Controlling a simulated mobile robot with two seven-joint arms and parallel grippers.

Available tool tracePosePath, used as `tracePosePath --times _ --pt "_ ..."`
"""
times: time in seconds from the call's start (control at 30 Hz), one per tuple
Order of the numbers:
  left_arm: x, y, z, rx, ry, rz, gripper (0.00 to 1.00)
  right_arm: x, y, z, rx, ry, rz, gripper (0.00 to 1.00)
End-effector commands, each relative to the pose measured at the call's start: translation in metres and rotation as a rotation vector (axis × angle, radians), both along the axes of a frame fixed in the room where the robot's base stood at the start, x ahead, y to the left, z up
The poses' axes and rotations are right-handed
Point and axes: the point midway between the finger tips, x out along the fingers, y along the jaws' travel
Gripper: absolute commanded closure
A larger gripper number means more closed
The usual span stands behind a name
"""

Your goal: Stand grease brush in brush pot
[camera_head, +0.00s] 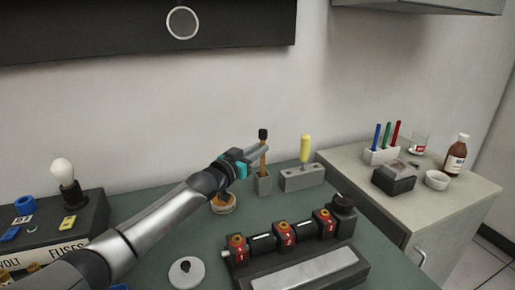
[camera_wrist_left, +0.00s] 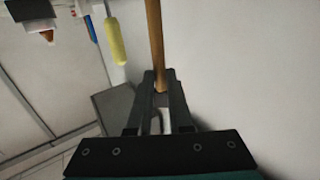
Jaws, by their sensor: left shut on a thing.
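The grease brush (camera_head: 263,160) has a wooden handle and a dark tip, and stands about upright with the tip on top. My left gripper (camera_head: 260,151) is shut on its handle, just below the dark tip. The handle also shows between the fingers in the left wrist view (camera_wrist_left: 154,45). The small grey brush pot (camera_head: 263,186) is directly below the gripper on the green bench. The handle's lower end meets the pot's mouth in the head view; how deep it sits inside is hidden. My right gripper is out of view.
A grey block with a yellow-handled tool (camera_head: 305,149) stands close right of the pot. A round tin (camera_head: 222,204) is at its left. A device with red blocks (camera_head: 285,234) lies in front. The wall (camera_head: 180,120) is close behind.

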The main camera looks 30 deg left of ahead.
Motion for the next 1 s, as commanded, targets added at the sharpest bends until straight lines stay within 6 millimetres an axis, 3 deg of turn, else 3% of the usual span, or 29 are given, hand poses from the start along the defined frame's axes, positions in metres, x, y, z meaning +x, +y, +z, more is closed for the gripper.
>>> tracePosePath --times 0.37,0.4,0.7,1.0 --pt "0.0000 -0.0002 -0.0053 0.000 -0.001 0.000 1.00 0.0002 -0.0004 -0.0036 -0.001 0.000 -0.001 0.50" --pt "0.0000 -0.0002 -0.0053 0.000 -0.001 0.000 0.81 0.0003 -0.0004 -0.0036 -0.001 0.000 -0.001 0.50" --pt "0.0001 -0.0002 -0.0051 0.000 -0.001 0.000 0.47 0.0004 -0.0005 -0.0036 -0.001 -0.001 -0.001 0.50" --pt "-0.0010 -0.0002 -0.0054 0.000 0.000 -0.001 0.47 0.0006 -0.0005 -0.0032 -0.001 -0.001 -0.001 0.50"
